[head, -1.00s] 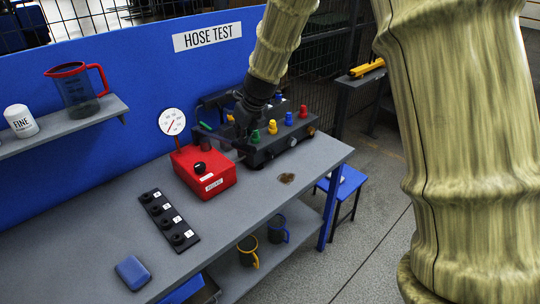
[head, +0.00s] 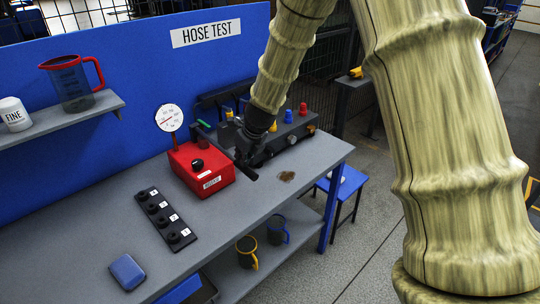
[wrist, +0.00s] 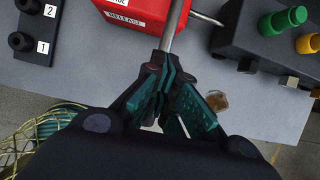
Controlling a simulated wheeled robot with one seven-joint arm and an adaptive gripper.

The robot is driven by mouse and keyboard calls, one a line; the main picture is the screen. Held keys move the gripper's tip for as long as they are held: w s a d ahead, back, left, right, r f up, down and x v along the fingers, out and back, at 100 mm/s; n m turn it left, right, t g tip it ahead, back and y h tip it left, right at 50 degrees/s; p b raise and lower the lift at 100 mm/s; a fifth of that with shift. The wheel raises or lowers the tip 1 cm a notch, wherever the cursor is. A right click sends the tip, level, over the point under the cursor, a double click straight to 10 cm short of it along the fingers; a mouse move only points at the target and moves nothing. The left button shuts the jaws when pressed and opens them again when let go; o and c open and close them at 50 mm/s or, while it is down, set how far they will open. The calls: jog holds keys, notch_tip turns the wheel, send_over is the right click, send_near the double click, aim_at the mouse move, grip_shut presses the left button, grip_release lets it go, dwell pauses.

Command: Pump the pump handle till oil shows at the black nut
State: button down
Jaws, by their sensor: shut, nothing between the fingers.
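The red pump box (head: 200,167) with a RELEASE label stands on the bench; it also shows in the wrist view (wrist: 140,12). A grey metal rod, seemingly the pump handle (wrist: 176,26), runs from beside the box down to my fingertips. My gripper (wrist: 167,64) is shut with teal fingers at the rod; whether they touch it is unclear. In the head view my gripper (head: 243,158) is low, just right of the red box. The black manifold (head: 288,138) beyond has coloured caps and dark fittings on its front. I cannot tell which fitting is the black nut.
A round gauge (head: 169,118) stands behind the red box. A brown stain (head: 287,176) lies on the bench right of my gripper. A numbered black strip (head: 166,216) and a blue case (head: 127,271) lie nearer, with bare bench around them.

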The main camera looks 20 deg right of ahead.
notch_tip(320, 180, up, 12)
jog(key=p, duration=1.1)
jog(key=shift+f+p, duration=0.25)
jog(key=shift+p, duration=0.1)
jog(key=shift+d, duration=0.1)
